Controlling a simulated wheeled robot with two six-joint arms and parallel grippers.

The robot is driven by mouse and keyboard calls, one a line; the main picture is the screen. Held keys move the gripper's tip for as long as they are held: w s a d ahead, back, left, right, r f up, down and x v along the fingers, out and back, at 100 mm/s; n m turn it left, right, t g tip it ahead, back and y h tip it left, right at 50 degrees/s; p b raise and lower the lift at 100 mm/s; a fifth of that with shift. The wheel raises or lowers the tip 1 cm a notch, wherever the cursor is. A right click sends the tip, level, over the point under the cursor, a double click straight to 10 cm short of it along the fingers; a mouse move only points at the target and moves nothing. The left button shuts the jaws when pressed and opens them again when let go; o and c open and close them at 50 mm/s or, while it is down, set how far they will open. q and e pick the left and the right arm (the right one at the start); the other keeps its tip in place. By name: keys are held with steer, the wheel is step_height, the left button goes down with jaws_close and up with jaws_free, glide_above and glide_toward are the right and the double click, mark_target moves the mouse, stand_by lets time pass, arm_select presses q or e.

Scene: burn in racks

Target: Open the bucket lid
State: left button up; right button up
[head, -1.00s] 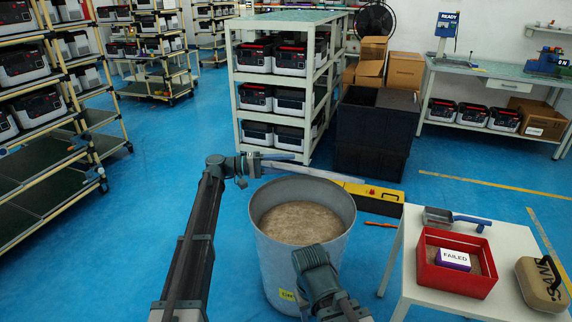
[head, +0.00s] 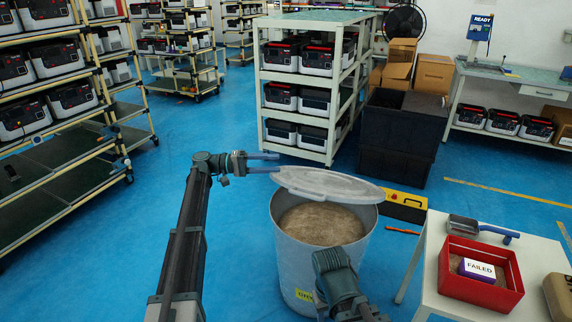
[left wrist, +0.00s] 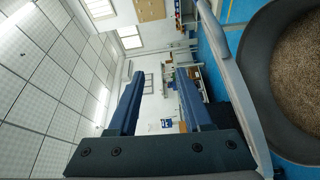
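The grey bucket (head: 302,262) stands on the floor in the middle of the head view, with brown granular contents (head: 320,222) showing. Its pale grey lid (head: 328,183) is raised and tilted over the far side of the opening, so the near part is uncovered. Whether the lid touches the far rim is unclear. My left gripper (head: 278,163) is at the lid's left edge, with its two fingers apart. In the left wrist view its fingers (left wrist: 158,97) are apart with nothing between them; the lid's edge (left wrist: 232,85) runs just beside one finger. My right gripper's fingers do not show.
A white table (head: 440,292) at right holds a red bin (head: 478,290) with a FAILED box and a scoop (head: 478,228). A yellow case (head: 405,205) and a dark crate (head: 398,135) stand behind the bucket. Open blue floor lies left, before the racks.

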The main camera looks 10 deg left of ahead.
arm_select(q)
steer(key=shift+s+a, duration=0.1)
steer(key=shift+a, duration=0.65)
